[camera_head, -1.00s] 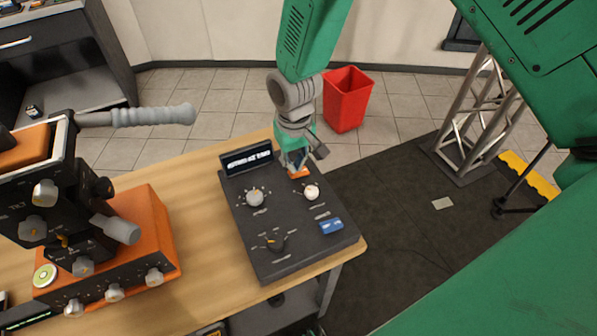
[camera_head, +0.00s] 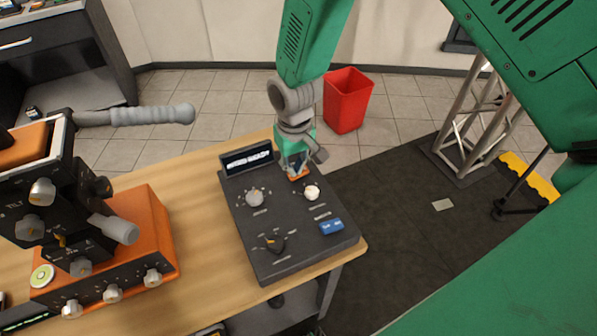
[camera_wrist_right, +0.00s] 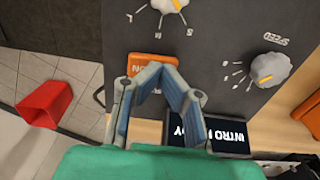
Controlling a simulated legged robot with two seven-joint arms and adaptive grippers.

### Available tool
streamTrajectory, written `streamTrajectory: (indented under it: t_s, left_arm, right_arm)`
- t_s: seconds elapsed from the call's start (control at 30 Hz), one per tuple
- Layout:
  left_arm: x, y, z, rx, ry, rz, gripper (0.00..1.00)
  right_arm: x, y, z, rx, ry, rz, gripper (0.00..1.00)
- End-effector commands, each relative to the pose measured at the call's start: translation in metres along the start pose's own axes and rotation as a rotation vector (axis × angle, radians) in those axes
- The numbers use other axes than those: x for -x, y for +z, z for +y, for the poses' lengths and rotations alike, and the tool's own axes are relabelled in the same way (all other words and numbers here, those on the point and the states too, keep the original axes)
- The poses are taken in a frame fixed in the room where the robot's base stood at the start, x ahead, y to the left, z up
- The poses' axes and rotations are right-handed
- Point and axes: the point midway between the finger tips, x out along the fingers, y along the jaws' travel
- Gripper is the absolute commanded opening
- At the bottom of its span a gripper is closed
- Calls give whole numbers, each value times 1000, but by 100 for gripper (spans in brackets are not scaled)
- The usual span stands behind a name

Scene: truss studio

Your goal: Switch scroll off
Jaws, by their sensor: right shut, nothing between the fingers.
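A dark control console (camera_head: 262,225) stands on the wooden table. Its display (camera_head: 247,160) reads "INTRO READY", partly covered in the right wrist view (camera_wrist_right: 232,133). An orange rocker switch (camera_wrist_right: 152,65), with letters that seem to read "ON", sits beside the display; it also shows in the head view (camera_head: 299,178). A blue switch (camera_head: 331,226) sits near the console's front right corner. My right gripper (camera_head: 297,171) is shut and empty, its fingertips at the orange switch and partly covering it. Contact cannot be told. My left gripper is not in view.
The console also has a speed knob (camera_wrist_right: 268,70), a white knob (camera_head: 312,192) and a black selector (camera_head: 274,243). An orange machine with a grey handle (camera_head: 150,115) stands at the left. A red bin (camera_head: 346,100) is on the floor behind.

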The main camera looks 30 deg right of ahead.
Motion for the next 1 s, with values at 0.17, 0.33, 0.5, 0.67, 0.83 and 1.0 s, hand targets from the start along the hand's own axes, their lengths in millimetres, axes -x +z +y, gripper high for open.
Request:
streamTrajectory:
  t_s: [0.17, 0.33, 0.5, 0.67, 0.83, 1.0]
  left_arm:
    - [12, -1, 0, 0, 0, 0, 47]
    - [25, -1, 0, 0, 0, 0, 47]
    - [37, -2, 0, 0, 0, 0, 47]
    - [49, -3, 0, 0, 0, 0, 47]
    - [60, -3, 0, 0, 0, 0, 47]
    - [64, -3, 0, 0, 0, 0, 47]
  right_arm:
    - [12, 0, 0, 0, 0, 0, 0]
    - [27, 0, 0, 0, 0, 0, 0]
    - [40, 0, 0, 0, 0, -1, 0]
    - [53, 0, 0, 0, 0, -1, 0]
    - [67, 0, 0, 0, 0, 0, 0]
    - [71, 0, 0, 0, 0, -1, 0]
